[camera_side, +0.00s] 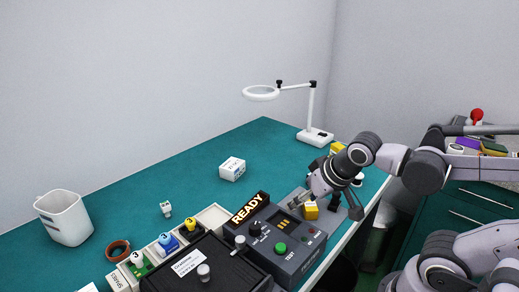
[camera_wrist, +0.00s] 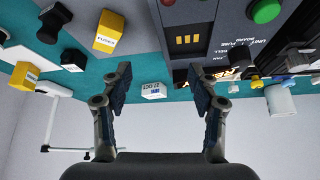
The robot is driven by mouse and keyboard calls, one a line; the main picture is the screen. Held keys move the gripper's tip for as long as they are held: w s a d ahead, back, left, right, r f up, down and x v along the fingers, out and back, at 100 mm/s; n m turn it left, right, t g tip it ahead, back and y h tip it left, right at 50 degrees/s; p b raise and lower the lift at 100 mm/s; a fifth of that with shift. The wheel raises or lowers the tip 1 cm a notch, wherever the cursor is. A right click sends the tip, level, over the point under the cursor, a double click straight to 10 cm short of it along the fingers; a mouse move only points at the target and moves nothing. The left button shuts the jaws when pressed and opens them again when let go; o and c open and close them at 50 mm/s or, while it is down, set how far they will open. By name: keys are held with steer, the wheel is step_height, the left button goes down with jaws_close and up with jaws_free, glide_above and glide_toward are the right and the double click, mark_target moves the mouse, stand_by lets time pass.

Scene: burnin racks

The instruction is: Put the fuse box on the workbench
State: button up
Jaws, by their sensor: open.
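My gripper (camera_wrist: 163,88) is open and empty. In the side view my gripper (camera_side: 343,198) is low over the right end of the bench, near the console and apart from the white box. Its fingertips there are hard to make out.
A console with a READY sign (camera_side: 250,207) and a green button stands along the front edge. Yellow blocks (camera_side: 311,210) are near my gripper. A magnifier lamp (camera_side: 315,135) stands behind. A white mug (camera_side: 64,218) is far left. Bench around the white box is clear.

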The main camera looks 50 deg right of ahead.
mark_target(310, 203)
steer(key=shift+w+d+f+m+g+h, duration=0.3)
steer(key=shift+d+f+m+h, duration=0.25)
steer(key=shift+d+f+m, duration=0.45)
steer(key=shift+w+d+f+m+g+h, duration=0.3)
steer(key=shift+d+f+m+h, duration=0.3)
steer(key=shift+d+m, duration=0.7)
steer(key=shift+w+d+f+m+g+h, duration=0.25)
steer(key=shift+d+f+m+h, duration=0.3)
steer(key=shift+d+f+m, duration=0.55)
steer(key=shift+d+x, duration=0.25)
steer(key=shift+x, duration=1.25)
steer(key=shift+d+x, duration=0.2)
steer(key=shift+x, duration=1.3)
steer(key=shift+r, duration=0.2)
jaws_close()
